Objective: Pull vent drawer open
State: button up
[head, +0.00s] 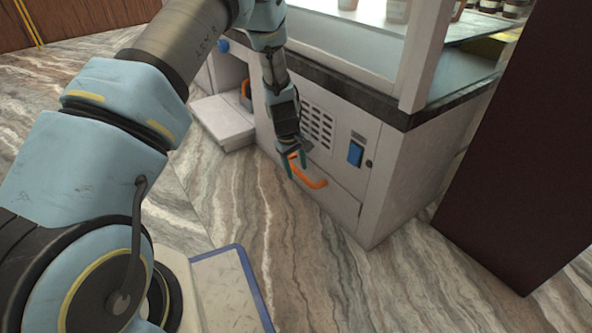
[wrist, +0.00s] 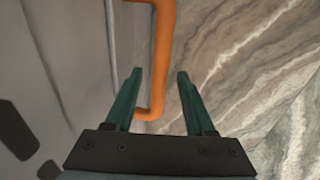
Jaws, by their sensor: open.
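The vent drawer (head: 340,200) is the low panel at the bottom of the white counter's front, and it looks shut. Its orange handle (head: 312,181) is a bent bar standing out from the panel. In the wrist view the handle (wrist: 163,50) runs down the picture between my two fingers, and its lower end bends left toward the panel. My gripper (head: 297,164) is at the left end of the handle. In the wrist view my gripper (wrist: 158,85) is open, one green finger on each side of the bar. I cannot tell whether either finger touches it.
Above the drawer are a slotted vent grille (head: 318,125) and a blue switch (head: 355,153). A white open shelf or drawer (head: 224,122) juts out at the left. A dark brown panel (head: 525,150) stands at the right. The marble floor (head: 330,285) before the drawer is clear.

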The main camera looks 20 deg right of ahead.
jog(key=shift+c, duration=0.3)
grip_shut()
dwell(1.1)
